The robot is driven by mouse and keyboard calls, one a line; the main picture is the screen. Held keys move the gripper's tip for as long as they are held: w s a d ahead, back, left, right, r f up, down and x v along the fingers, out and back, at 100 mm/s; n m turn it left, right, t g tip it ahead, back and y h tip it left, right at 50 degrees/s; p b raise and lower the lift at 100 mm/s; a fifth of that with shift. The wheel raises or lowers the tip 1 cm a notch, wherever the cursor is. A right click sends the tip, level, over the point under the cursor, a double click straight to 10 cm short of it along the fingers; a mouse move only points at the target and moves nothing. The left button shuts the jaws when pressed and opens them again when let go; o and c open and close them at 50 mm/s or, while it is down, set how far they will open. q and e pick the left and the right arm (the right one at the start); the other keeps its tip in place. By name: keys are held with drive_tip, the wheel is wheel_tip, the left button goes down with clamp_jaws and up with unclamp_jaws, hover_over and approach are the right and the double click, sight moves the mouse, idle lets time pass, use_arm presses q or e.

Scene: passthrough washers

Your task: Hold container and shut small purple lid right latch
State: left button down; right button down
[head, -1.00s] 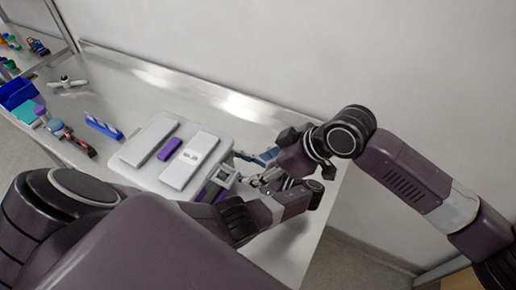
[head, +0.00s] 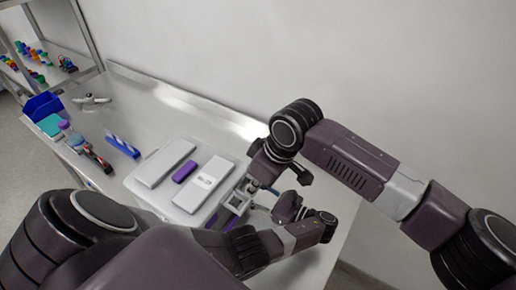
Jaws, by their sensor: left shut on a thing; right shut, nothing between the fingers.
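A small clear-grey container (head: 236,203) with purple parts along its lower side is at the right end of the table, beside the pale tray. My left gripper (head: 246,212), whose arm comes along the bottom of the view, is shut on it. My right gripper (head: 254,187) comes down from above on the right and is shut and empty, at the container's upper right side. Whether its fingertips touch the container cannot be told. The lid's right latch is too small and too covered by the grippers to make out.
A pale tray (head: 152,194) beside the container carries two white cases (head: 163,163) and a small purple block (head: 185,171). Further left are a blue-and-white tool (head: 122,146), a blue bin (head: 43,106) and a grey winged part (head: 92,99). The back of the metal table (head: 190,105) is clear.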

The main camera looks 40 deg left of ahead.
sight(246, 208)
drive_tip(key=x, duration=0.7)
drive_tip(key=shift+d+f, duration=0.2)
drive_tip(key=shift+d, duration=0.2)
drive_tip(key=shift+d+f+y, duration=0.1)
drive_tip(key=shift+f+y, duration=0.35)
drive_tip(key=shift+y, duration=0.25)
drive_tip(key=shift+d+f+y, duration=0.2)
drive_tip(key=shift+y, duration=0.5)
drive_tip(key=shift+w+f, duration=0.15)
drive_tip(key=shift+f, duration=0.25)
drive_tip(key=shift+d+r, duration=0.1)
drive_tip(key=shift+d+r, duration=0.1)
drive_tip(key=shift+r, duration=0.9)
use_arm(q)
drive_tip(key=c, duration=1.1)
unclamp_jaws()
use_arm(e)
drive_tip(key=a+v, duration=0.1)
drive_tip(key=v, duration=1.2)
drive_tip(key=shift+r, duration=0.35)
